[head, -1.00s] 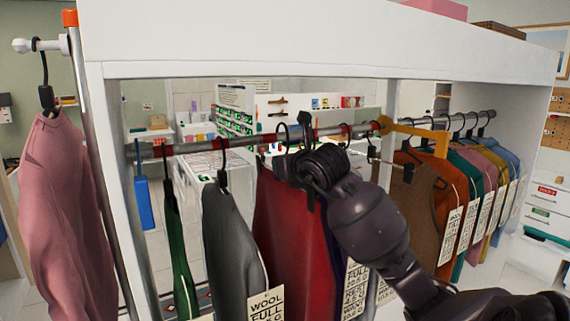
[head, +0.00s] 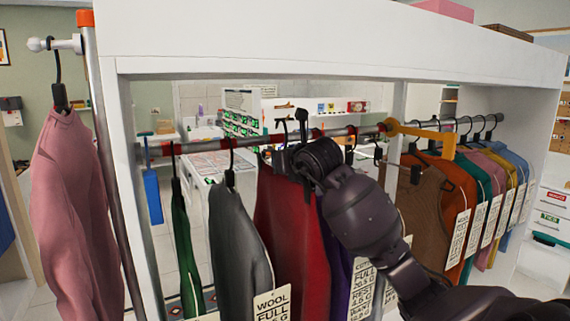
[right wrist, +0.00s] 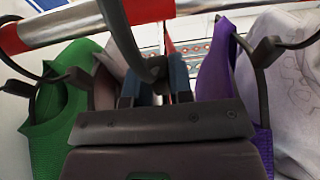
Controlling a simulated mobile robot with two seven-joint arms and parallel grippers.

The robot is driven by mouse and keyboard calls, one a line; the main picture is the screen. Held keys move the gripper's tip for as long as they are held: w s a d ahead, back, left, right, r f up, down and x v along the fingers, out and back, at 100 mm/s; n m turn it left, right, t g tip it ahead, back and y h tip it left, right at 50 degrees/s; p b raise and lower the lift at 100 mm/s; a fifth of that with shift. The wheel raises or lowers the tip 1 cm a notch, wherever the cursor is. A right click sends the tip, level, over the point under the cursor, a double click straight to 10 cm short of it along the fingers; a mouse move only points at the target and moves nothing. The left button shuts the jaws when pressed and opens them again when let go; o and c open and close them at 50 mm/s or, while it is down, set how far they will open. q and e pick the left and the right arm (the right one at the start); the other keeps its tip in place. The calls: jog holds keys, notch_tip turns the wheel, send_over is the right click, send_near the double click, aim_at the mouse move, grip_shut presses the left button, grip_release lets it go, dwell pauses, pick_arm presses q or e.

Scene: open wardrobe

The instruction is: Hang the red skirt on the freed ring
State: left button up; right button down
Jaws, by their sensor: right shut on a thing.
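The red skirt (head: 284,225) hangs in the left half of the wardrobe, between a grey garment (head: 238,240) and a purple one (head: 337,255). My right gripper (head: 288,160) is at the top of the red skirt, just under the rail. In the right wrist view its jaws (right wrist: 156,80) are shut on a dark hanger hook (right wrist: 122,35), which rises in front of the rail. Only a thin red strip shows beyond the jaws there. Red rings (right wrist: 148,10) band the rail (head: 345,132); I cannot tell which is the freed one. My left gripper is out of view.
A green garment (head: 185,245) hangs at the left, and brown (head: 412,210) and other coloured ones hang at the right. A yellow-orange bracket (head: 420,132) sits on the rail. A pink garment (head: 72,200) hangs outside, left of the wardrobe frame (head: 330,45).

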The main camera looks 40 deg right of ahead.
jog(key=shift+w+d+b, duration=0.15)
jog(key=shift+w+b, duration=0.05)
jog(key=shift+w, duration=0.4)
jog(key=shift+w+d+b, duration=0.15)
jog(key=shift+w, duration=0.45)
jog(key=shift+w+d, duration=0.1)
jog(key=shift+w, duration=0.25)
jog(key=shift+f, duration=0.15)
jog(key=shift+f+b, duration=1.15)
jog(key=shift+f, duration=0.15)
jog(key=shift+f, duration=0.1)
